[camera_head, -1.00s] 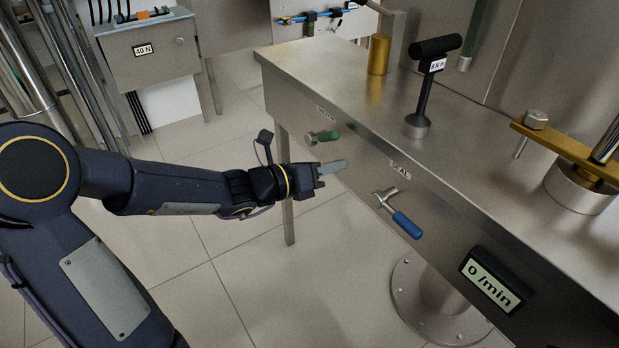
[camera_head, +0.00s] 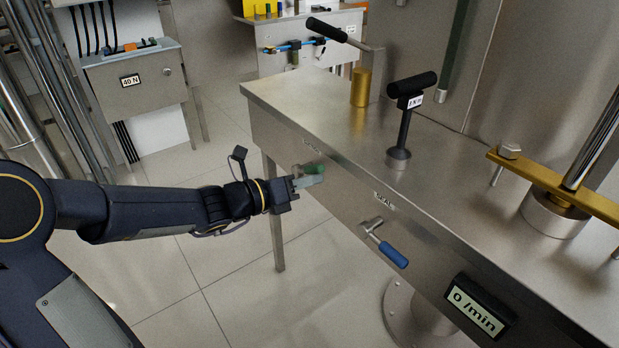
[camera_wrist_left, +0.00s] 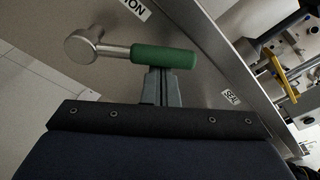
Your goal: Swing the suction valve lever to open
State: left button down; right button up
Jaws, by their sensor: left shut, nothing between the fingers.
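The suction valve lever has a green handle (camera_head: 314,169) on a metal stem, on the front face of the steel bench. In the left wrist view the green handle (camera_wrist_left: 165,57) lies nearly level, with its round metal hub at the left under a label ending in "ION". My left gripper (camera_head: 311,181) is shut and empty. Its fingertips (camera_wrist_left: 161,84) are right at the underside of the green handle; I cannot tell whether they touch. In the head view the fingers partly cover the lever. My right gripper is not in view.
A blue-handled lever (camera_head: 392,254) under a "SEAL" label sits right of the green one on the same face. A 0 /min display (camera_head: 478,309) is farther right. A black T-handle tool (camera_head: 405,115) stands on the bench top. Open floor lies below my left arm.

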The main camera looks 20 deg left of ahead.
pick_arm(q)
jog(key=a+r+n+p, duration=0.1)
jog(key=n+p, duration=0.1)
jog(key=p, duration=0.4)
jog(key=w+a+r+n+h+p, duration=0.1)
jog(key=r+n+p, duration=0.1)
jog(key=p, duration=0.4)
jog(key=w+a+r+n+p, duration=0.1)
jog(key=n+p, duration=0.3)
jog(key=p, duration=0.3)
jog(key=shift+w+a+r, duration=0.1)
jog(key=shift+w+r, duration=0.15)
jog(key=shift+r, duration=0.15)
jog(key=shift+w+a+n+p, duration=0.25)
jog(key=shift+n+p, duration=0.15)
jog(key=shift+p, duration=0.3)
jog(key=shift+w+a+p, duration=0.2)
jog(key=shift+a+p, duration=0.1)
jog(key=shift+p, duration=0.25)
jog(key=shift+f, duration=0.1)
